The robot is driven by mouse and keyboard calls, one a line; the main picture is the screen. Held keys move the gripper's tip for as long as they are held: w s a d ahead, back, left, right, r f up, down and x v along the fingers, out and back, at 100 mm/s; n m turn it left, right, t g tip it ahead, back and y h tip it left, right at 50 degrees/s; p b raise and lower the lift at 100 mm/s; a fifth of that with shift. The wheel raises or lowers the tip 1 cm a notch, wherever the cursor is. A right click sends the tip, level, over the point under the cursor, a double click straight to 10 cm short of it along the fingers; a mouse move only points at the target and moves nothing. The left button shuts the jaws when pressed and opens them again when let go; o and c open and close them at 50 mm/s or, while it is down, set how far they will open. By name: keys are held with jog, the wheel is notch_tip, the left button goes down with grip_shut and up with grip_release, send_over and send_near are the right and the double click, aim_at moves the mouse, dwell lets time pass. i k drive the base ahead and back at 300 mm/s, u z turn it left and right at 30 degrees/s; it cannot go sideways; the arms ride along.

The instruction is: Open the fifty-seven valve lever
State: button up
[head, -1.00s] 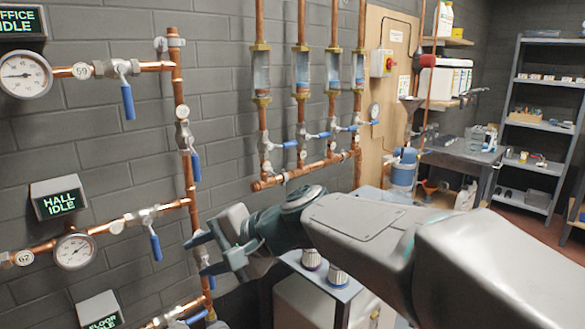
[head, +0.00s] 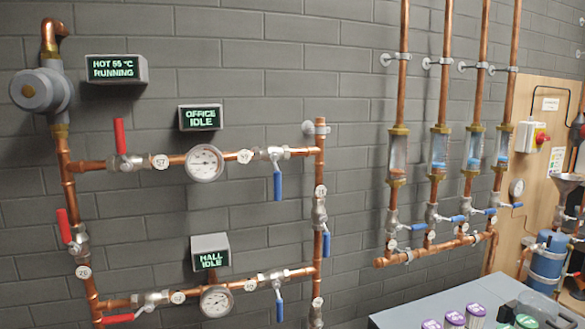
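The valve with the round tag 57 (head: 160,161) sits on the upper horizontal copper pipe at left in the head view. Its red lever (head: 120,136) stands upright, crosswise to the pipe. The valve body (head: 128,163) is just left of the tag. A round gauge (head: 205,163) is to the right of the tag, below the "OFFICE IDLE" display (head: 201,118). My gripper is out of view, so its opening does not show.
Other red levers are on the left vertical pipe (head: 64,226) and the lower pipe (head: 119,318). A blue lever (head: 278,186) hangs at the upper pipe's right end. A grey pump (head: 42,90) is upper left. A grey cabinet top with colored caps (head: 455,319) is lower right.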

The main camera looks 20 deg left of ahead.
aim_at(126, 166)
jog(key=u, duration=2.25)
jog(key=i, duration=0.85)
jog(key=u, duration=0.35)
